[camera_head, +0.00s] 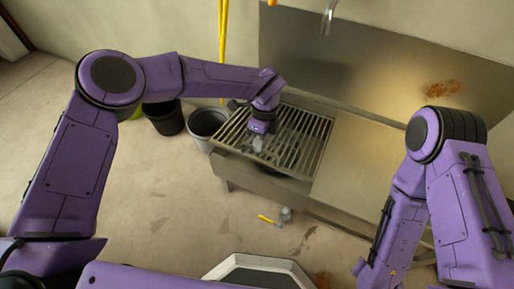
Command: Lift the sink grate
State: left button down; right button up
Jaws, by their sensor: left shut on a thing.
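The sink grate (300,140) is a metal frame of parallel bars lying over the sink basin at the left end of a steel sink unit (355,170). My left gripper (258,146) points down at the left part of the grate and is shut on it. The fingertips are small and partly hidden by the wrist, so the exact bar held cannot be told. The grate looks about level with the sink rim. My right arm comes down at the right, and its gripper is out of the frame.
A black bucket (164,118) and a grey bucket (206,122) stand on the floor left of the sink. A yellow-handled tool (268,220) lies on the floor in front. A steel splashback (380,70) with a rusty patch rises behind.

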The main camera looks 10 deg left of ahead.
pick_arm(q)
jog(key=w+d+r+p, duration=0.2)
jog(key=w+r+p, duration=0.3)
jog(key=w+r, duration=0.3)
jog(key=v, duration=0.3)
jog(key=shift+s+d+r, duration=0.2)
jog(key=shift+s+r, duration=0.1)
jog(key=shift+r, duration=0.05)
pick_arm(e)
notch_tip(320, 180, up, 7)
jog(key=shift+s+f, duration=0.15)
jog(key=shift+f, duration=0.05)
